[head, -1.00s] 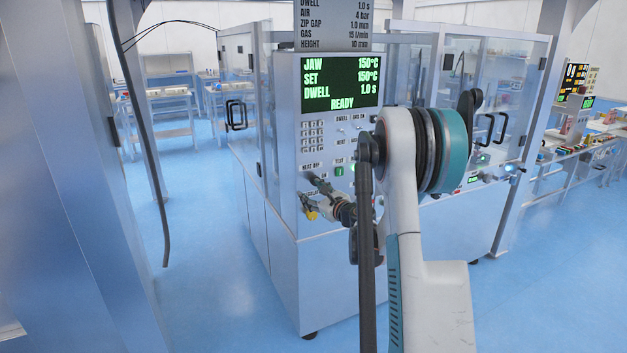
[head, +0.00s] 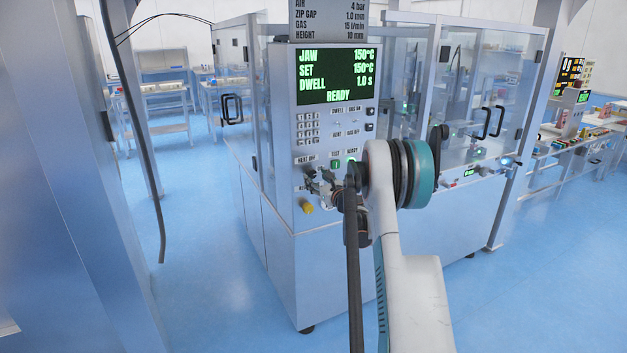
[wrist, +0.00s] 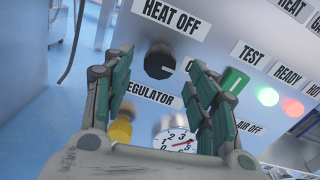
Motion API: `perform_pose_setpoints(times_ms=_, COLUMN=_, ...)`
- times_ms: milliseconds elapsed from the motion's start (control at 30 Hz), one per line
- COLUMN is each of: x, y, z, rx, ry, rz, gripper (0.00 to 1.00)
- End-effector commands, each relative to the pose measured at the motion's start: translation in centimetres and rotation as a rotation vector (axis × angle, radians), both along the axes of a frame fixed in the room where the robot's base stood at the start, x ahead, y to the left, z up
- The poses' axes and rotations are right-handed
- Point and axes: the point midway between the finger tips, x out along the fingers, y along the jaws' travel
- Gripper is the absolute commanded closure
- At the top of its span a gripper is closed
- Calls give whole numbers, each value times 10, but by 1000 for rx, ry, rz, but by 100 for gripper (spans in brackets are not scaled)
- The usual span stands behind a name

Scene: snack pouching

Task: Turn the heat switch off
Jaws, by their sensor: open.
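The heat switch (wrist: 158,62) is a round black knob below the HEAT OFF label (wrist: 172,17) on the grey panel. A small light mark on it points right, toward a label mostly hidden by my right finger. My gripper (wrist: 160,58) is open and empty, with one green-padded finger on each side of the knob in the wrist view. I see gaps beside the knob; I cannot tell how far the fingertips are from the panel. In the head view my gripper (head: 322,184) is at the panel below the HEAT OFF label (head: 306,160) and largely hides the knob.
A yellow knob (wrist: 120,130) and a gauge (wrist: 178,140) sit below the REGULATOR label. A green TEST switch (wrist: 234,80) and lit lamps (wrist: 267,96) are to the right. The display (head: 337,76) reads JAW 150°C, SET 150°C, READY. Open blue floor (head: 220,290) lies left.

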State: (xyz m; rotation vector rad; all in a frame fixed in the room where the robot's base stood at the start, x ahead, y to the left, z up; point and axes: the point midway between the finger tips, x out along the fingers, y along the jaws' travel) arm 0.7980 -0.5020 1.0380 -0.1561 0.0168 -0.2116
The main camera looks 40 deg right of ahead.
Motion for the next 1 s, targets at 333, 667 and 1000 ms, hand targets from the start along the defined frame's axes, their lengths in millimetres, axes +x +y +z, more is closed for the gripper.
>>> perform_pose_setpoints(times_ms=333, x=30, y=-6, z=0, rx=0, ry=0, rz=0, gripper=47)
perform_pose_setpoints(times_ms=667, x=31, y=-7, z=0, rx=0, ry=0, rz=0, gripper=61)
perform_pose_setpoints(times_ms=1000, x=31, y=-7, z=0, rx=-3, ry=1, rz=0, gripper=91)
